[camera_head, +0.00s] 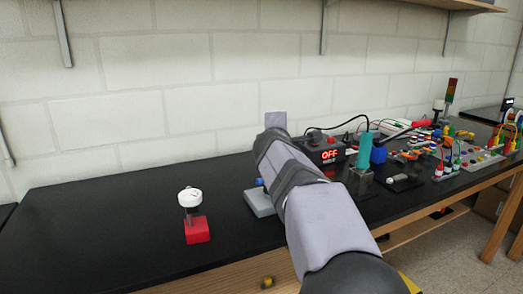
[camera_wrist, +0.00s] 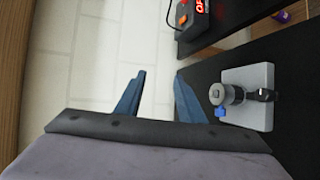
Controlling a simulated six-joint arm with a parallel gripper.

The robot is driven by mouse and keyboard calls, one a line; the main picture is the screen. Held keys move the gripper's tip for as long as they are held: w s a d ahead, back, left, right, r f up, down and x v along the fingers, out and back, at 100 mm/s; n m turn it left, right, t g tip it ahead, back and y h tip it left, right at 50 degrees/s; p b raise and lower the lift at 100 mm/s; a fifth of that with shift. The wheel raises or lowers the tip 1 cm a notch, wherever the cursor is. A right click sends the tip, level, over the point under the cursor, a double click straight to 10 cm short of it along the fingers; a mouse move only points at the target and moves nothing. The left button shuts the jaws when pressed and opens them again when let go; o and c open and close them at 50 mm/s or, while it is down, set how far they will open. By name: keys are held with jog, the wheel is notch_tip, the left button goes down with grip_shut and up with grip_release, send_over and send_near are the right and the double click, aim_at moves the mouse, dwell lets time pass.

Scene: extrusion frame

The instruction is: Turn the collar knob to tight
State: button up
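In the wrist view, a light grey base plate (camera_wrist: 262,80) carries a post clamp with a round grey collar (camera_wrist: 217,93) and a small blue knob (camera_wrist: 221,112). A dark rod reaches right from the collar. My gripper (camera_wrist: 160,78) is open and empty, with its blue fingers left of the collar and apart from it. In the head view, the grey base plate (camera_head: 258,204) and blue knob (camera_head: 259,181) show just left of my arm, which hides part of the fixture. My fingertips are hidden there. I cannot read any tight mark.
A red block (camera_head: 197,231) with a white round dial (camera_head: 190,198) stands to the left. A black box with a red OFF display (camera_head: 329,155) stands behind my arm. Several devices and cables crowd the right. The bench's far left is clear.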

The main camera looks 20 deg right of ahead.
notch_tip(320, 180, up, 3)
jog(key=w+d+g+p, duration=0.1)
jog(key=d+p, duration=0.2)
jog(key=p, duration=0.4)
jog(key=m+g+y+p, duration=0.7)
jog(key=m+p, duration=1.2)
jog(key=m, duration=1.2)
send_near(260, 180)
jog(key=shift+s+d+f+t+y, duration=0.15)
jog(key=shift+d+f+t+y, duration=0.25)
jog(key=shift+f, duration=0.05)
jog(key=shift+f, duration=0.1)
jog(key=shift+p+x, duration=1.5)
jog(key=shift+x, duration=2.1)
